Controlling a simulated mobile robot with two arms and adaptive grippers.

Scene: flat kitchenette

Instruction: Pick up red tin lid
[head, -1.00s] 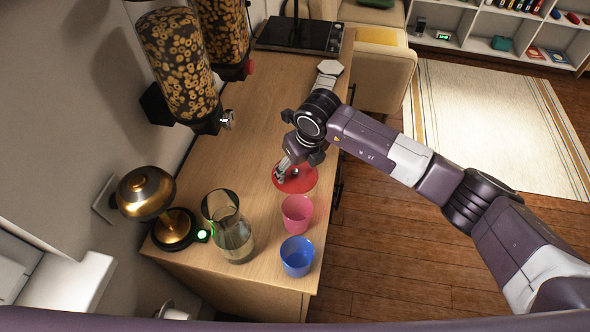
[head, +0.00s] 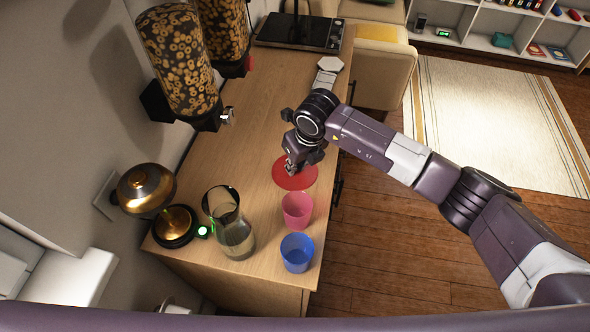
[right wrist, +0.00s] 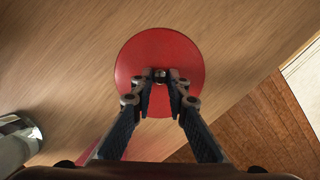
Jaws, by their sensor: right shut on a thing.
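The red tin lid (head: 295,177) is a flat red disc with a small knob in its middle, near the right edge of the wooden counter. It also shows in the right wrist view (right wrist: 185,55). My right gripper (head: 291,170) is over the lid. In the right wrist view its fingers (right wrist: 160,82) are closed in on the small metal knob at the lid's centre. I cannot tell whether the lid is resting on the counter or slightly raised. My left gripper is not in view.
A pink cup (head: 297,210) and a blue cup (head: 297,253) stand in front of the lid. A glass carafe (head: 233,232) and a gold lamp (head: 146,190) are to the left. Cereal dispensers (head: 180,60) hang on the wall. A hotplate (head: 300,32) is at the back.

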